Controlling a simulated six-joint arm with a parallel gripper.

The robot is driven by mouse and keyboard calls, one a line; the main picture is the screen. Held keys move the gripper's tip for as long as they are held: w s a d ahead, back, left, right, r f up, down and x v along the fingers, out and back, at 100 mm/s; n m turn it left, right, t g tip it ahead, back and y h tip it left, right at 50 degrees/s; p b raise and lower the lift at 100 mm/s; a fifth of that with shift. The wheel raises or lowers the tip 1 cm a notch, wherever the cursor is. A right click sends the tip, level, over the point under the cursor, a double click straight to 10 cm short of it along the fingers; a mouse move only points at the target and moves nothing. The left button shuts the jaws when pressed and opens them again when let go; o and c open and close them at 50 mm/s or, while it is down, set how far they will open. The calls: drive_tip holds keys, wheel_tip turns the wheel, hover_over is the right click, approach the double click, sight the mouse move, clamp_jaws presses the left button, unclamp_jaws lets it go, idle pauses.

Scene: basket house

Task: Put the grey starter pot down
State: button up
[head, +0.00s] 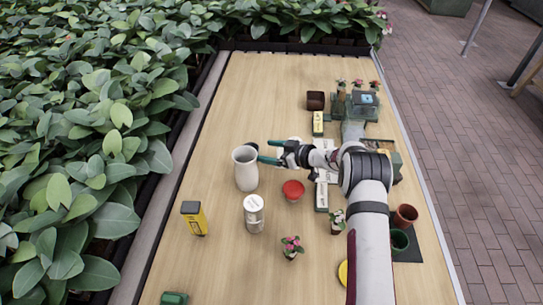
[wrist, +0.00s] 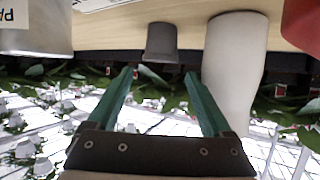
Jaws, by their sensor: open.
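The grey starter pot (wrist: 162,42) is a small dark grey pot standing on the table in the wrist view, which is upside down. It lies past my fingertips, in line with the gap between them and apart from both. In the head view the pot (head: 252,146) is a small dark shape just behind the cream vase, partly hidden. My gripper (wrist: 158,76) is open and empty, its two teal fingers spread. In the head view my gripper (head: 265,151) reaches left, with its tips close to the pot and the vase.
The cream vase (head: 246,172) stands close beside the pot; it also shows in the wrist view (wrist: 234,75). A red bowl (head: 293,190), a white canister (head: 254,213) and a yellow box (head: 194,218) stand nearer. The table's far left (head: 240,85) is clear.

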drive_tip(key=shift+s+d+r, duration=0.1)
drive_tip(key=shift+d, duration=0.05)
drive_tip(key=w+d+r+m+t+h, duration=0.25)
drive_tip(key=d+r+h, duration=0.2)
drive_tip(key=r, duration=0.25)
drive_tip(key=w+d+r+m+t+h, duration=0.1)
drive_tip(key=d+r+m+t+h, duration=0.1)
drive_tip(key=d+r+m+h, duration=0.3)
drive_tip(key=s+d+r+m+g+h, duration=0.1)
drive_tip(key=s+d+r+m+h, duration=0.1)
drive_tip(key=s+d+r, duration=0.4)
drive_tip(key=s+d+r+m+g+h, duration=0.1)
drive_tip(key=s+d+m+g+h, duration=0.2)
drive_tip(key=s, duration=0.5)
drive_tip(key=s+a+f+m+g+y, duration=0.1)
drive_tip(key=s+a+g, duration=0.1)
drive_tip(key=s, duration=1)
drive_tip(key=s+a+m+g+y, duration=0.2)
drive_tip(key=s+g, duration=0.1)
drive_tip(key=s, duration=0.9)
drive_tip(key=s+a+f+m+g+y, duration=0.1)
drive_tip(key=s+a+m+g, duration=0.1)
drive_tip(key=s, duration=1)
drive_tip(key=shift+s+f+y, duration=0.15)
drive_tip(key=shift+f+y, duration=0.2)
